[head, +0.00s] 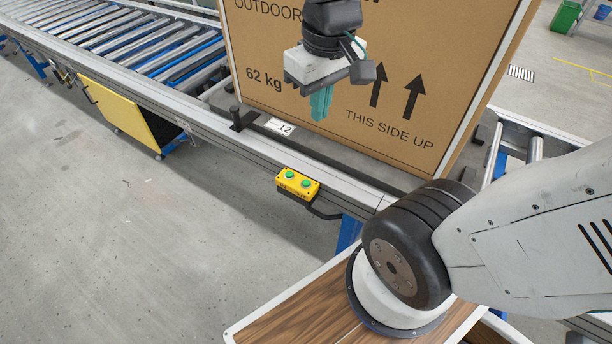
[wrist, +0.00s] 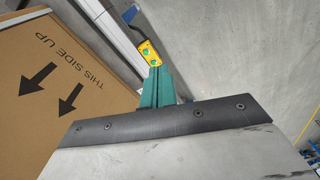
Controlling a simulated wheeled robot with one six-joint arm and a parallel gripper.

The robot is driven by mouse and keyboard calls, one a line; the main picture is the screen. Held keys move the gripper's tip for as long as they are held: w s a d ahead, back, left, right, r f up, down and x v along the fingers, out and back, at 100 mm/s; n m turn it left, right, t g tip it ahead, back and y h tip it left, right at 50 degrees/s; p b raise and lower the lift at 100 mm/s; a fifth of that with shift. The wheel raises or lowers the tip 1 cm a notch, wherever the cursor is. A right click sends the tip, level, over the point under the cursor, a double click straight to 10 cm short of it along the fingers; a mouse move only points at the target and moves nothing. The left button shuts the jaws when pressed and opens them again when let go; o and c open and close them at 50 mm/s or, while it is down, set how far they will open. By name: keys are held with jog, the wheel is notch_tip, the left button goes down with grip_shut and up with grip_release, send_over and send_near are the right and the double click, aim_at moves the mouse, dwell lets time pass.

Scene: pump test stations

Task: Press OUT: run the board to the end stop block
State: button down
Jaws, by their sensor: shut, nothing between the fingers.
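A yellow button box (head: 297,183) with two green buttons is fixed to the near side of the conveyor rail. Its lettering is too small to read. It also shows in the wrist view (wrist: 149,53), just beyond my fingertips. My gripper (head: 320,108) has teal fingers, shut and empty, pointing down in front of the board and above the button box. The fingers also show in the wrist view (wrist: 157,72), apart from the buttons as far as I can tell. The large brown board (head: 410,60), marked THIS SIDE UP, stands upright on the conveyor. I cannot identify the end stop block for certain.
A black bracket (head: 240,120) stands on the rail beside a label (head: 280,126) reading 12. The roller conveyor (head: 150,45) runs to the upper left, with a yellow panel (head: 120,108) below it. A wood-topped surface (head: 300,312) is at the bottom. The grey floor at left is clear.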

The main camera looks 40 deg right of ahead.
jog(key=w+d+f+n, duration=0.2)
jog(key=w+d+f, duration=0.2)
jog(key=w+f, duration=0.7)
jog(key=n+g, duration=0.1)
jog(key=n, duration=0.1)
send_over(306, 183)
notch_tip(306, 183, down, 17)
jog(key=shift+w, duration=0.1)
notch_tip(306, 183, down, 14)
jog(key=shift+r, duration=0.1)
